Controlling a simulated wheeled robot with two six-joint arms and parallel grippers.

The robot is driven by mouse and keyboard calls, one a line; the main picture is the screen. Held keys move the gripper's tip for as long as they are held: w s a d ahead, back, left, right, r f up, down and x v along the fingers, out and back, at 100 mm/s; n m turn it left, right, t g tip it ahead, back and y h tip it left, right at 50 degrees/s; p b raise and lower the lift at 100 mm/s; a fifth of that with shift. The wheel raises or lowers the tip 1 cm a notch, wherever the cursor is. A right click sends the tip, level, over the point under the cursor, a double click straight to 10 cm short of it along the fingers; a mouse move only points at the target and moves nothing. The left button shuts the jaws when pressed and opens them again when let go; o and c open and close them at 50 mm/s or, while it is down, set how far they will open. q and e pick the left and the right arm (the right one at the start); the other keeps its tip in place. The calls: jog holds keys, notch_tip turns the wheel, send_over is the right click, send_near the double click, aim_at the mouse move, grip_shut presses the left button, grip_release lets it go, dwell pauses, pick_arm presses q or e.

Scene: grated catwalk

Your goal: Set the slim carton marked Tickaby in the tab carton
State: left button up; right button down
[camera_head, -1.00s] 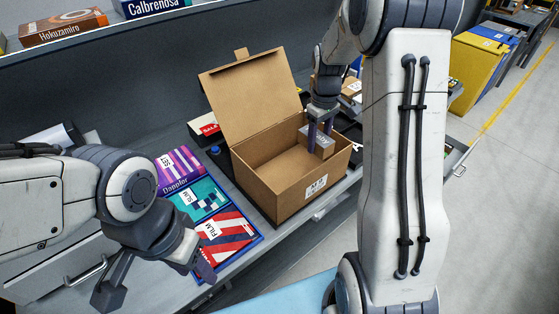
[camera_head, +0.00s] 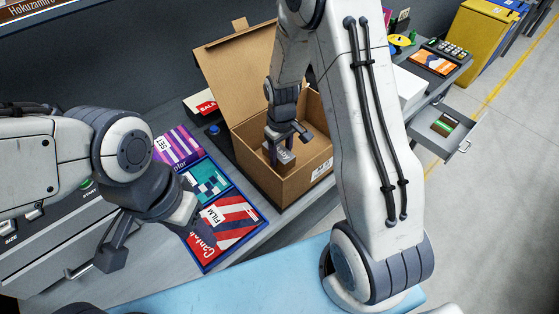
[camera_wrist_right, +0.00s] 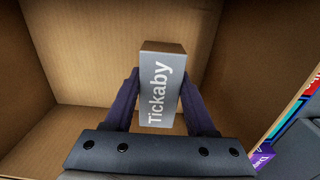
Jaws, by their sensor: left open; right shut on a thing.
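The slim grey carton marked Tickaby (camera_wrist_right: 161,88) is upright between the fingers of my right gripper (camera_wrist_right: 160,105) in the right wrist view. In the head view the carton (camera_head: 282,154) is inside the open brown tab carton (camera_head: 290,190), toward its left side. My right gripper (camera_head: 286,140) is shut on it; whether the carton touches the floor of the box I cannot tell. The tab carton's lid (camera_head: 243,72) stands open at the back. My left gripper (camera_head: 145,235) is open and empty, in front of the flat packs at the left.
Flat packs, purple (camera_head: 179,146), teal (camera_head: 207,180) and red striped (camera_head: 225,222), lie on the bench left of the tab carton. A SALE box (camera_head: 201,104) stands behind them. An open drawer (camera_head: 450,130) juts out at the right.

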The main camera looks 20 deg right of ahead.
aim_at(280, 165)
jog(key=shift+s+a+f, duration=0.1)
jog(key=shift+a+f, duration=0.05)
jog(key=shift+a, duration=0.05)
notch_tip(280, 165, down, 3)
jog(key=shift+f+p, duration=0.1)
jog(key=shift+p, duration=0.45)
jog(key=shift+f, duration=0.4)
jog(key=shift+f, duration=0.15)
jog(key=shift+c, duration=1.1)
grip_release()
